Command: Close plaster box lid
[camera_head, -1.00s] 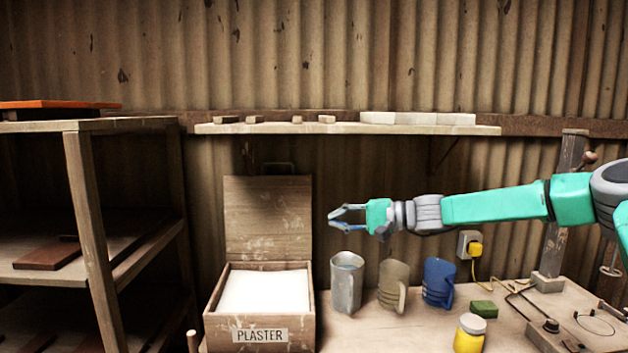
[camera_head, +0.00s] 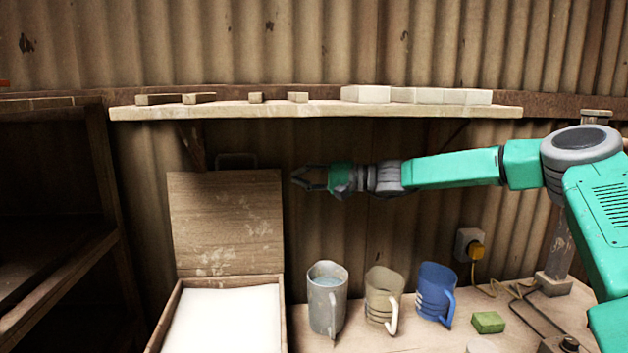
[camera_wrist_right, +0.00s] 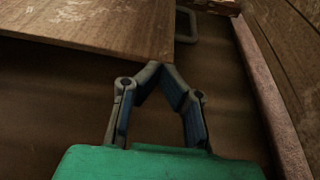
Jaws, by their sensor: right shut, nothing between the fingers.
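The plaster box (camera_head: 168,308) stands at the lower left in the head view, with white plaster (camera_head: 222,322) inside. Its wooden lid (camera_head: 226,225) is open and upright behind the box, with a handle (camera_head: 236,160) at its top edge. My right gripper (camera_head: 296,178) is just right of the lid's upper right corner, shut and empty. In the right wrist view, the gripper (camera_wrist_right: 163,68) has its fingertips together near the lid's corner (camera_wrist_right: 110,25), and the handle (camera_wrist_right: 188,24) shows beyond. I cannot tell whether the fingertips touch the lid. My left gripper is not in view.
A shelf (camera_head: 300,111) with small blocks runs above the lid. A grey metal jug (camera_head: 325,305), a beige mug (camera_head: 383,295) and a blue mug (camera_head: 434,290) stand right of the box. A green block (camera_head: 488,322) lies farther right.

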